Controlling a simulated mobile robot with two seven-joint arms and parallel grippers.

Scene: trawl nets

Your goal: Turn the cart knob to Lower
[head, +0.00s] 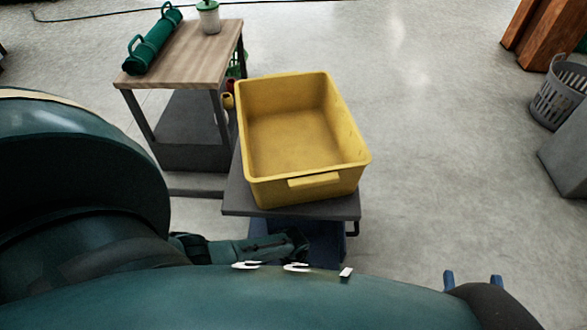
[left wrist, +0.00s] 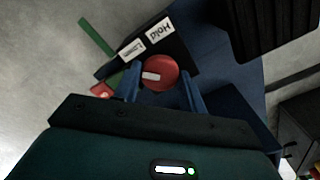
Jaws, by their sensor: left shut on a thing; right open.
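A round red knob (left wrist: 165,82) with a white mark on its left part shows in the left wrist view. My left gripper (left wrist: 160,88) has its two blue fingers on either side of the knob and is shut on it. A white label (left wrist: 160,28) reading "Hold" and a smaller white label (left wrist: 131,47), hard to read, lie above the knob. The cart (head: 235,198) has a dark top and blue lower body in the head view; its knob is hidden there. My right gripper (head: 472,281) is open and empty at the lower right, away from the cart.
A yellow bin (head: 315,181) stands on the cart. A grey basket (head: 559,92) stands at the far right. The floor right of the cart is clear.

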